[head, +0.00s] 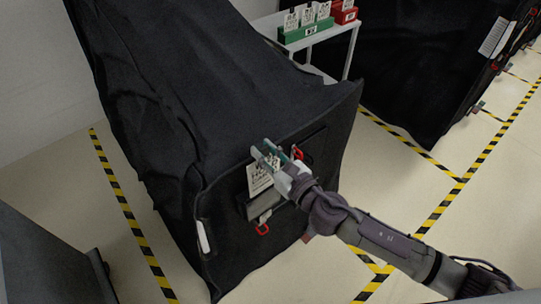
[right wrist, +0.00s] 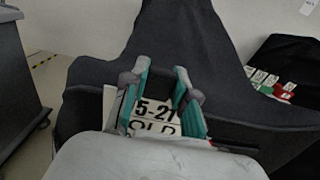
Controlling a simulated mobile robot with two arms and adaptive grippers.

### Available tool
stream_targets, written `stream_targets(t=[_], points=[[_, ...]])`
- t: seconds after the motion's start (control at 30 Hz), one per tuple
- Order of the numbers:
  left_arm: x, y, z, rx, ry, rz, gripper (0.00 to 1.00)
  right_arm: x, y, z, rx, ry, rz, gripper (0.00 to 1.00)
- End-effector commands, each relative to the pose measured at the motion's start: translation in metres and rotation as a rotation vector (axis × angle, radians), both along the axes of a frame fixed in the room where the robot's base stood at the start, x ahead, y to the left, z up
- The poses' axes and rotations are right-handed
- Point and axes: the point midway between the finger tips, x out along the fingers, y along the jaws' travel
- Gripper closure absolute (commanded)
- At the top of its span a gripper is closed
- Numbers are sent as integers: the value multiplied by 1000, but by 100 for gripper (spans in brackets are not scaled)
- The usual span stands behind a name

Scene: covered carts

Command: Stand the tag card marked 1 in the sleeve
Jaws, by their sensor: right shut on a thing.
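My right gripper (head: 268,153) is shut on a white card (head: 259,177) at the front of the black covered cart. In the right wrist view, the card (right wrist: 157,118) sits between the teal fingers (right wrist: 160,92) and reads "5-27" above "OLD", partly cut off. I see no figure 1 on it. A grey sleeve (head: 264,204) is on the cart's front, just below the card. The card's lower edge meets the sleeve in the head view; I cannot tell whether it is inside. More white cards (head: 307,17) stand in a green holder (head: 306,32) at the back. My left gripper is out of view.
Red clips hang at the sleeve's lower edge (head: 262,229) and near the gripper (head: 298,153). The green holder and a red holder (head: 345,16) are on a white table (head: 272,27). Another black covered cart (head: 425,75) stands right. Floor between yellow-black stripes is clear.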

Motion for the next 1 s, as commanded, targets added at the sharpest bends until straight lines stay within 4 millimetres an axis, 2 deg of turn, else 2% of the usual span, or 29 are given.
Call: stream_targets(t=[0.23,1.0], points=[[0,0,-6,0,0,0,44,13,10,-5,1,-1,1,99],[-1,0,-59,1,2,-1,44,12,9,-62,0,0,0,99]])
